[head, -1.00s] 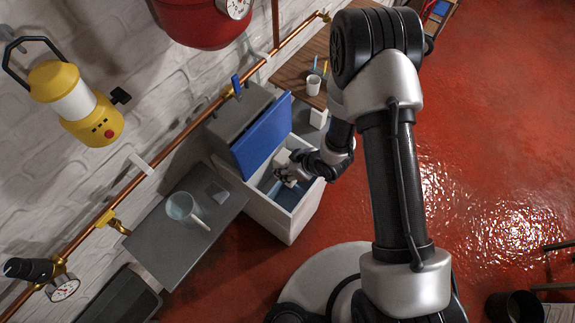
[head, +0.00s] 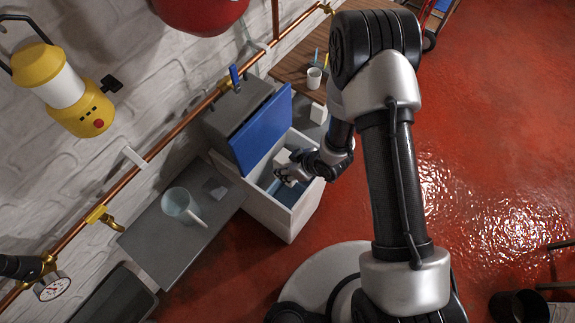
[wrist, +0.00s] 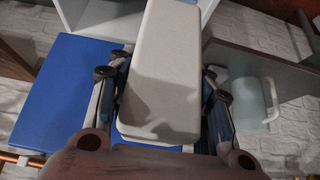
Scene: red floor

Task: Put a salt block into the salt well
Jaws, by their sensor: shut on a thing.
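The salt well is an open white box (head: 305,209) with a raised blue lid (head: 263,132). Blue shows inside the opening. My gripper (head: 291,173) is at the opening, shut on a pale salt block (head: 281,157). In the wrist view the block (wrist: 165,70) lies lengthwise between the two fingers of my gripper (wrist: 162,85), with the blue lid (wrist: 65,90) to its left. My arm and the well's walls hide part of the opening. I cannot tell if the block touches the bottom. A second white block (head: 318,113) stands beyond the well.
A grey shelf (head: 165,245) with a clear jug (head: 182,205) is on the near-left side of the well. A wooden bench with a white cup (head: 314,78) is beyond. A copper pipe (head: 170,150) runs along the wall. Red floor (head: 470,130) is open at right.

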